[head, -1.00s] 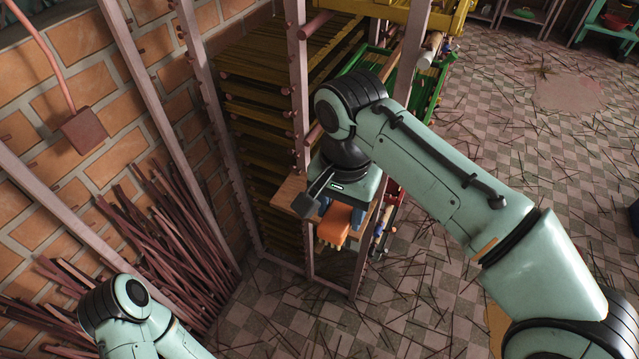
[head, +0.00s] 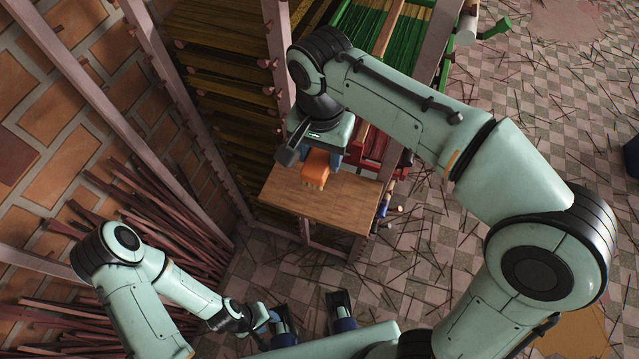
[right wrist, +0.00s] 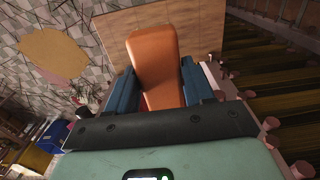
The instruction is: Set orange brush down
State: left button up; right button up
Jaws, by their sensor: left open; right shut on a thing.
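My right gripper (head: 318,158) is shut on the orange brush (head: 315,173), with its bristle tips pointing toward the front in the head view. The brush is over the back part of a bare wooden board (head: 325,210); I cannot tell whether it touches. In the right wrist view, the orange brush (right wrist: 154,52) lies between the two blue fingers of my right gripper (right wrist: 160,88), and the board (right wrist: 205,30) shows behind it. My left gripper (head: 312,314) is open and empty at the bottom of the head view, below the board.
A rack post (head: 280,60) and slatted yellow shelves (head: 215,70) stand left of the right gripper. A green crate (head: 385,35) and a red container (head: 375,150) are behind and right of the board. Dark sticks (head: 160,225) lean on the brick wall. The board's front is clear.

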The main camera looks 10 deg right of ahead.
notch_tip(320, 180, down, 7)
jog(key=shift+w+f+b, duration=0.1)
jog(key=shift+f+b, duration=0.1)
jog(key=shift+b, duration=0.45)
jog(key=shift+f+b, duration=0.5)
jog(key=shift+f, duration=1.9)
jog(key=o, duration=0.9)
jog(key=shift+o, duration=0.2)
notch_tip(320, 180, up, 12)
jog(key=p, duration=0.2)
jog(key=shift+p, duration=0.35)
